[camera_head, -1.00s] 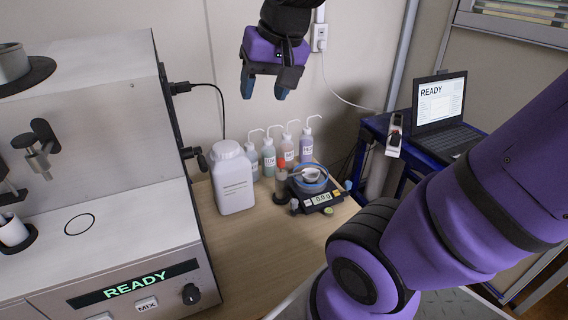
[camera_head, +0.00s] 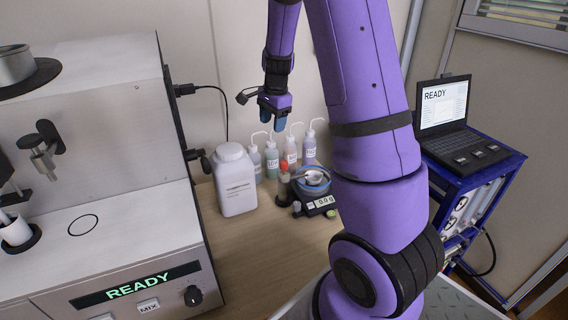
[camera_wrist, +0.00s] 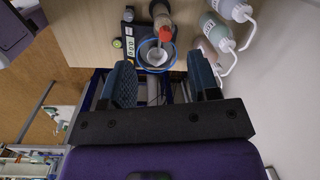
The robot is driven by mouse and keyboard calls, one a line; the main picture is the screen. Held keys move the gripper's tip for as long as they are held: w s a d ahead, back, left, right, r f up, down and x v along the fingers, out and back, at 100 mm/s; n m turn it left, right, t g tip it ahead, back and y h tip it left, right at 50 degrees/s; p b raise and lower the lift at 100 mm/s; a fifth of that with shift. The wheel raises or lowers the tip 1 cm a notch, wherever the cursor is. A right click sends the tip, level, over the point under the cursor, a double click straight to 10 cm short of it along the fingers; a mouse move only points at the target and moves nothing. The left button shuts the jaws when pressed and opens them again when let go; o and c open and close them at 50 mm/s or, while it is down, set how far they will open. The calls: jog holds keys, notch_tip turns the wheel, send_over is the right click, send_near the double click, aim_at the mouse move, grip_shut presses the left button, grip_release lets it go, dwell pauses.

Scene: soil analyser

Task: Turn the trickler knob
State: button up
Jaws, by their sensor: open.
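The trickler (camera_head: 284,187), a small clear-brown cylinder with an orange-red top, stands on the wooden bench beside the balance. A small grey knob-like part (camera_head: 296,207) shows low by it; I cannot tell for sure that it is the trickler knob. The balance (camera_head: 321,204) is black, with a white cup in a blue-rimmed ring and a lit display. In the wrist view the trickler's orange-red top (camera_wrist: 167,35) lies beyond the fingertips, near the white cup (camera_wrist: 156,57). My gripper (camera_head: 273,121) is open and empty, pointing down above the bottles, with its fingers (camera_wrist: 162,75) wide apart.
Several wash bottles (camera_head: 290,153) stand behind the balance along the wall. A white jug (camera_head: 236,182) stands left of the trickler. The analyser (camera_head: 110,200) fills the left. A laptop (camera_head: 452,118) sits on a blue cart at right. The front bench is clear.

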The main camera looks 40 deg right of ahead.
aim_at(284, 162)
jog(key=d+f+m, duration=0.1)
jog(key=d+f, duration=0.1)
jog(key=f, duration=0.4)
jog(key=w+d+f+m, duration=0.1)
jog(key=d+f, duration=0.1)
jog(key=f, duration=0.4)
jog(key=d+f+m+g, duration=0.1)
jog(key=d+f, duration=0.1)
jog(key=f, duration=0.5)
jog(key=shift+w+f+m+h, duration=0.1)
jog(key=shift+w+m+h, duration=0.2)
jog(key=shift+w, duration=0.05)
jog(key=c, duration=0.9)
